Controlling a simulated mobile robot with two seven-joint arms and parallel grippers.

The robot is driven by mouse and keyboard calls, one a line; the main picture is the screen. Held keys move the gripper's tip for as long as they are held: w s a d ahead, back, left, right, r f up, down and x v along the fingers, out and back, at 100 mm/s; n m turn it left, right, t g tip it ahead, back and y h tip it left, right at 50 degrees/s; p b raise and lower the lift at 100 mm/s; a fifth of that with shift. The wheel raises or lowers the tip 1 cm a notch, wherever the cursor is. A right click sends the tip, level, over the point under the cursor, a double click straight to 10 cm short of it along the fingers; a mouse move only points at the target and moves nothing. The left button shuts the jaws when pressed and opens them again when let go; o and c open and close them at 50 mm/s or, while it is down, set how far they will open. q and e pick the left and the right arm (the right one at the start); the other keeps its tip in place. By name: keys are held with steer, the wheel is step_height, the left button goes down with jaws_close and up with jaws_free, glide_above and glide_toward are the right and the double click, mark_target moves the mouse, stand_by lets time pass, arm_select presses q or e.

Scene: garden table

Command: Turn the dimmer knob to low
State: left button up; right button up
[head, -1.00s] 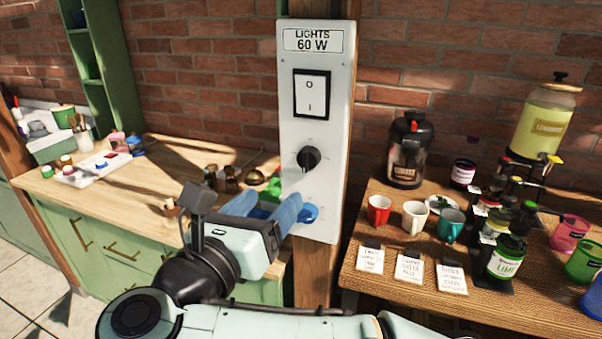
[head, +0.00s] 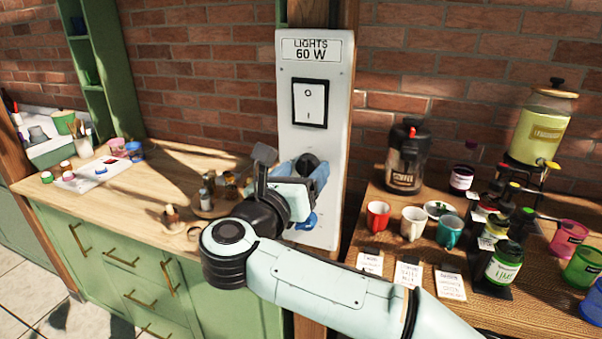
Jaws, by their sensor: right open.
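The black dimmer knob (head: 307,164) sits on the white panel (head: 322,135) below the rocker switch (head: 310,103). Its lower part is hidden by my right gripper. My right gripper (head: 312,175) is open, its blue fingers at the knob, one on the right and the other low and mostly hidden. I cannot tell whether the fingers touch the knob. The direction the knob points is hard to read. The label at the panel's top reads "LIGHTS 60 W". My left gripper is not in view.
The panel is fixed to a wooden post. A wooden counter (head: 172,170) with jars stands at the left. A drinks table (head: 385,192) at the right holds a coffee flask (head: 405,157), several cups, bottles and a yellow dispenser (head: 541,125).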

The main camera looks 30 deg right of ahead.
steer(key=c, duration=1.1)
steer(key=shift+o, duration=0.2)
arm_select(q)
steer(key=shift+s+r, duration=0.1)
arm_select(e)
steer(key=shift+n, duration=0.4)
steer(key=n+p, duration=0.1)
steer(key=n, duration=0.3)
steer(key=n+p, duration=0.1)
steer(key=n, duration=0.3)
steer(key=shift+s+n+t, duration=0.1)
steer(key=shift+n+t, duration=0.2)
steer(key=n+p, duration=0.3)
steer(key=n, duration=0.3)
steer(key=shift+d+r+n+t+p, duration=0.1)
steer(key=shift+n+t+p, duration=0.2)
steer(key=shift+p, duration=0.05)
steer(key=n+p, duration=0.1)
steer(key=n, duration=0.2)
steer(key=shift+p, duration=0.4)
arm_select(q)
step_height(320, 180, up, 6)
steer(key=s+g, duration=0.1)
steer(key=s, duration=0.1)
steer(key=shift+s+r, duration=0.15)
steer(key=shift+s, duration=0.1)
arm_select(e)
steer(key=shift+n, duration=0.4)
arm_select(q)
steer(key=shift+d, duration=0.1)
